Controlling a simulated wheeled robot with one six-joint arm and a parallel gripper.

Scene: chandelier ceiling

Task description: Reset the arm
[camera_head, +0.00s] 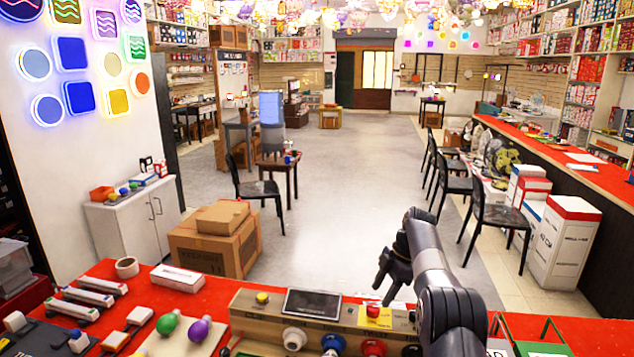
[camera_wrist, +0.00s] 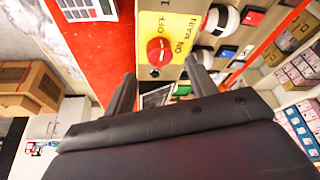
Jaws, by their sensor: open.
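My arm reaches forward from the lower right in the head view. My gripper (camera_head: 382,288) hangs above the counter's far edge, just above a red knob (camera_head: 373,309) on a yellow plate (camera_head: 384,322). In the wrist view, the two dark fingers of my gripper (camera_wrist: 161,70) are apart, with nothing held between them. The red knob (camera_wrist: 159,51) shows just past the fingertips on its yellow plate (camera_wrist: 185,27), marked OFF, ON and MAIN. A gap shows between fingers and knob; whether any part touches is unclear.
A red-topped counter (camera_head: 105,268) spans the front, with a control panel (camera_head: 255,312), a dark screen (camera_head: 312,304) and several bulbs. Beyond stand cardboard boxes (camera_head: 215,245), black chairs (camera_head: 495,212) and a long red-topped counter (camera_head: 550,155) at right. The middle floor (camera_head: 345,185) is clear.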

